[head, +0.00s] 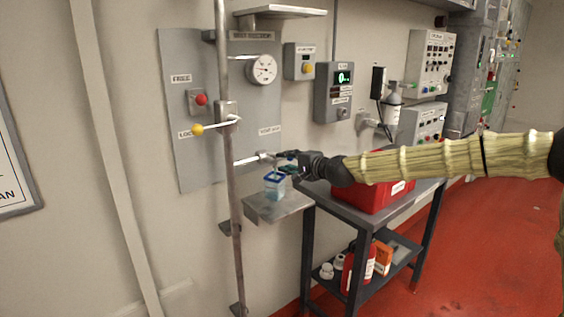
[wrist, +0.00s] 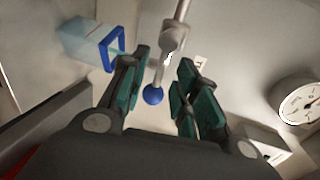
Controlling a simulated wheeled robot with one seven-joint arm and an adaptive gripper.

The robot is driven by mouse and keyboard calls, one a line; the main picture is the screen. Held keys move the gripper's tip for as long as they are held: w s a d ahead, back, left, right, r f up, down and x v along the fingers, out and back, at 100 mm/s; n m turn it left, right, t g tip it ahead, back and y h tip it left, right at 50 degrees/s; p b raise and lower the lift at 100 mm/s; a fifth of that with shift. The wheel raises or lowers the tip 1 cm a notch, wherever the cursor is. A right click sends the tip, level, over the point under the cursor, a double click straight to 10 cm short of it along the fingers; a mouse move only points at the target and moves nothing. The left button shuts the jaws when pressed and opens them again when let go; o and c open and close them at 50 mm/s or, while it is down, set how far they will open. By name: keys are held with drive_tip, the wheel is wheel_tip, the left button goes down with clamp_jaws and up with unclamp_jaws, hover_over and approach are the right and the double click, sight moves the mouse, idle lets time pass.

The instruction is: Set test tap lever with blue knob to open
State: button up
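The test tap's blue knob (wrist: 153,95) shows in the wrist view at the end of a short metal lever, which runs up to the tap body (wrist: 175,38). My gripper (wrist: 163,80) is open, with one dark green-padded finger on each side of the knob and lever. The knob lies between the fingers, with a visible gap on both sides. In the head view my gripper (head: 288,160) is at the tap (head: 265,157) on the wall panel. The blue knob cannot be made out there.
A clear cup with a blue rim (head: 275,180) stands on a small wall shelf (head: 282,208) just below the tap; it is near the left finger in the wrist view. A pipe with a yellow-knobbed lever (head: 197,130) is left. A red box (head: 372,190) sits on a cart.

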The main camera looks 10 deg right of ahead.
drive_tip(key=v, duration=0.8)
drive_tip(key=shift+a, duration=0.1)
drive_tip(key=s+a+f+n+g+p, duration=0.1)
drive_tip(key=s+a+f+g, duration=0.2)
drive_tip(key=f, duration=0.6)
drive_tip(key=s+a+f+n+g, duration=0.1)
drive_tip(key=s+a+f+n, duration=0.15)
drive_tip(key=a+f, duration=0.45)
drive_tip(key=s+a+f+n+g+h+p, duration=0.1)
drive_tip(key=s+f+g, duration=0.1)
drive_tip(key=s+f, duration=0.75)
drive_tip(key=s+a+f+n+g+h, duration=0.15)
drive_tip(key=s+f, duration=0.45)
drive_tip(key=f, duration=0.6)
drive_tip(key=s+d+f+n+g+h+p, duration=0.1)
drive_tip(key=s+f+g, duration=0.1)
drive_tip(key=s+f, duration=0.45)
drive_tip(key=s+f+n+g, duration=0.2)
drive_tip(key=s+f, duration=0.1)
drive_tip(key=s, duration=0.6)
drive_tip(key=s+d+f+n+g+h, duration=0.1)
drive_tip(key=s+d+f+n, duration=0.1)
drive_tip(key=s, duration=0.7)
drive_tip(key=s+d+f+n+g+h+p, duration=0.1)
drive_tip(key=s+d, duration=0.4)
drive_tip(key=s, duration=0.5)
drive_tip(key=shift+s+f+n+g+h, duration=0.35)
drive_tip(key=shift+f+n+g+h, duration=0.15)
drive_tip(key=shift+f, duration=0.3)
drive_tip(key=shift+c, duration=0.2)
